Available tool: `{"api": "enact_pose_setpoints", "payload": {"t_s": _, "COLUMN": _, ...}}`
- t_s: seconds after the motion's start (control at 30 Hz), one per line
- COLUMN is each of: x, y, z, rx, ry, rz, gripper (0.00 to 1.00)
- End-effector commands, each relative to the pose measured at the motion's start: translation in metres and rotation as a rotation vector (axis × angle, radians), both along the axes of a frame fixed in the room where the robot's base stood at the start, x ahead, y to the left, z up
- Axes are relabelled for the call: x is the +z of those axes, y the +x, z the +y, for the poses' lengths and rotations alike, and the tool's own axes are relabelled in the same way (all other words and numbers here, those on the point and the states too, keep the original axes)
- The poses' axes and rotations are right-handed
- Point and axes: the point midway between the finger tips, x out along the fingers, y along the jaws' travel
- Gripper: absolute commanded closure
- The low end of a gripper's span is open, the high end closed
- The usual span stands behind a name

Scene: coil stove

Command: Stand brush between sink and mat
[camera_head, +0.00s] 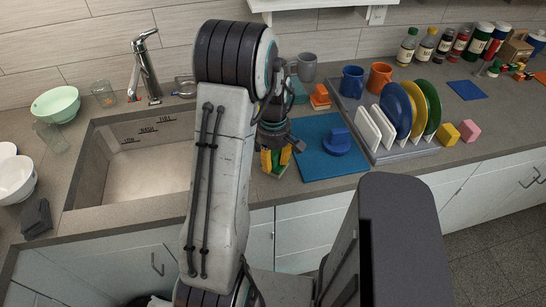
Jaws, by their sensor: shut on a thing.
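My gripper (275,162) points down over the counter strip between the sink (84,180) and the blue mat (318,173). My arm hides the sink's right edge. A round blue object with a raised block (338,141) sits on the mat.
A dish rack (408,153) with upright plates stands right of the mat. The faucet (147,67) rises behind the sink. The counter's front edge is close to my gripper.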

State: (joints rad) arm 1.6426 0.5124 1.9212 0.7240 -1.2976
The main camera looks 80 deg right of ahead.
Motion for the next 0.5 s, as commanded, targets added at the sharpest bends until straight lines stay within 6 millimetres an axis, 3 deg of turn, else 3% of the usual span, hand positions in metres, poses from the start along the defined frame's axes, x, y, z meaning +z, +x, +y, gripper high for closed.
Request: {"api": "enact_pose_setpoints", "payload": {"t_s": 0.5, "x": -0.013, "y": 0.0, "z": 0.0, "rx": 0.0, "ry": -0.001, "rz": 0.0, "gripper": 1.0}}
